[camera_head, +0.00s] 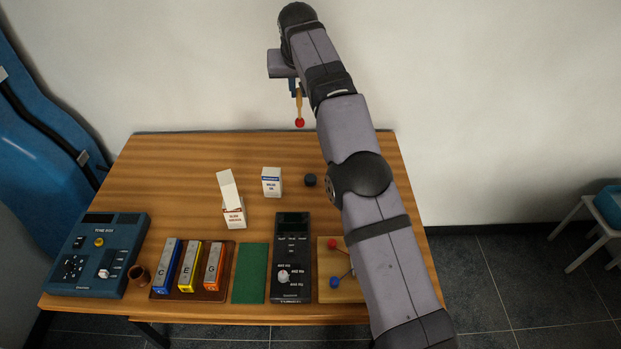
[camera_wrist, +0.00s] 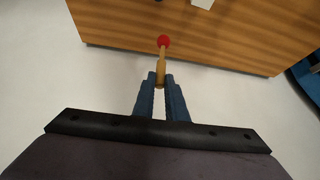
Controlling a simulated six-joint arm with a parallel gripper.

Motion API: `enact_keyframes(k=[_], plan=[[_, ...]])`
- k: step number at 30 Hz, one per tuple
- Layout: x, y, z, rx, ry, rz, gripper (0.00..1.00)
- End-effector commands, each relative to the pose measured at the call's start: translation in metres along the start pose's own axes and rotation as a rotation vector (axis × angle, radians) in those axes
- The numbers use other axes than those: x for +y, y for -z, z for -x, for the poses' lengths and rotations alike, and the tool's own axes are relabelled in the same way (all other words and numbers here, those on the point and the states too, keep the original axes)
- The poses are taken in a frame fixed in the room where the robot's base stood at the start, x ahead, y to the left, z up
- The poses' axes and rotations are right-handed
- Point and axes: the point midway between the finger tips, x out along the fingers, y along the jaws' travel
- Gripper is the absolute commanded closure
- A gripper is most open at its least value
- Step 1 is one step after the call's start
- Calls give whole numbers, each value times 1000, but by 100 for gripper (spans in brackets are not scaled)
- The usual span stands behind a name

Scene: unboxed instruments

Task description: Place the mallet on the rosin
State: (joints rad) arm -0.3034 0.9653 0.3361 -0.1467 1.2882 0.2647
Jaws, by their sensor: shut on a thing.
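My gripper (camera_head: 296,90) is raised above the table's back edge. It is shut on the wooden handle of a mallet (camera_head: 299,108), whose red ball head hangs downward, clear of the table. In the wrist view, the mallet (camera_wrist: 162,62) sticks out from between the blue fingers of my gripper (camera_wrist: 160,83). No label marks the rosin; I cannot tell whether it is the small dark round puck (camera_head: 310,180) at the back or the small brown cylinder (camera_head: 138,274) at the front left. My gripper is apart from both.
A wooden board (camera_head: 326,290) holds red- and blue-headed sticks, partly behind my arm. A black device (camera_head: 291,262), green mat (camera_head: 250,273), chime bars (camera_head: 190,267) and blue box (camera_head: 98,254) line the front. The back left is clear.

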Motion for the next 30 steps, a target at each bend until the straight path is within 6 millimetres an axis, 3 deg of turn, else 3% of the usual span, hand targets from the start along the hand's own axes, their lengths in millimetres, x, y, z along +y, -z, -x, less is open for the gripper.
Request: enact_keyframes(k=[4,17,30], plan=[[33,5,-4,0,-24,-38,100],[30,-11,-26,-2,-23,-33,100],[30,-51,-90,0,-22,-33,100]])
